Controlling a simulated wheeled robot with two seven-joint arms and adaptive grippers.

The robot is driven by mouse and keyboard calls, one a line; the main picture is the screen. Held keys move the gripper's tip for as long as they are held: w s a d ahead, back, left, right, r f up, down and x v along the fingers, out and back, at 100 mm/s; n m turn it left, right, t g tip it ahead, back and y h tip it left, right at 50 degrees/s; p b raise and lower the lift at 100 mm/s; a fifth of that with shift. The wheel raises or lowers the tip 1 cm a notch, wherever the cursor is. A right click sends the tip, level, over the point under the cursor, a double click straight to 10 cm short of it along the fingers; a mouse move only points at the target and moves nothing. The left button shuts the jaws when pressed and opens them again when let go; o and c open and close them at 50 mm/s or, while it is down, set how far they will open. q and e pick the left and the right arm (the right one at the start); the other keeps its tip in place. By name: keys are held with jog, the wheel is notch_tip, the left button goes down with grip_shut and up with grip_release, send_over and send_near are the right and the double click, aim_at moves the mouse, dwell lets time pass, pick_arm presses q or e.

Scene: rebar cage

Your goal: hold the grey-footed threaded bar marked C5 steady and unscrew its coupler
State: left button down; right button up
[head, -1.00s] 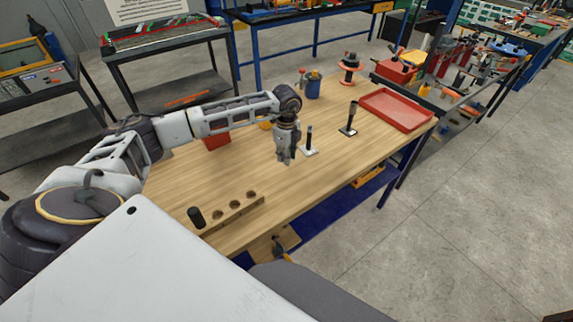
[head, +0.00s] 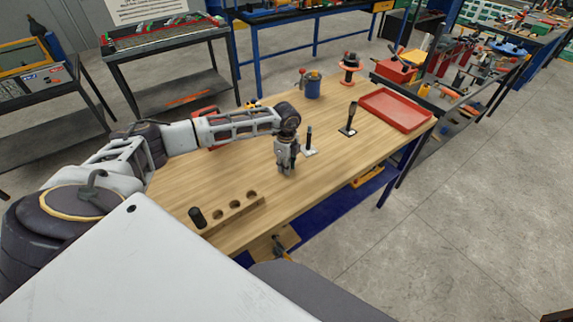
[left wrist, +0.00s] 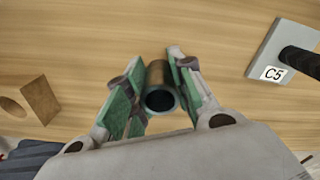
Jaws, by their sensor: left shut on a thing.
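The C5 bar (head: 309,139) stands upright on its light grey foot (head: 308,152). In the left wrist view its foot (left wrist: 262,50) bears the C5 label, and the dark bar (left wrist: 302,62) leans out of the right edge of the picture. My left gripper (head: 286,170) is left of this bar and apart from it. In the left wrist view its green-padded fingers (left wrist: 157,92) are shut on a hollow dark tube, the coupler (left wrist: 158,78), with its open end facing the camera. Whether it touches the table is unclear. My right gripper is not in view.
A second bar (head: 350,117) on a dark foot stands to the right, near a red tray (head: 397,109). A wooden block (head: 240,214) with holes and a black cylinder (head: 197,216) lies at the front left. A blue cup (head: 313,87) stands behind. The middle tabletop is clear.

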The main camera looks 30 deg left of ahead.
pick_arm(q)
jog(key=shift+f, duration=0.15)
jog(key=c, duration=1.2)
grip_release()
jog(key=shift+r, duration=0.25)
notch_tip(320, 180, up, 12)
jog(key=b, duration=0.2)
jog(key=shift+f, duration=0.15)
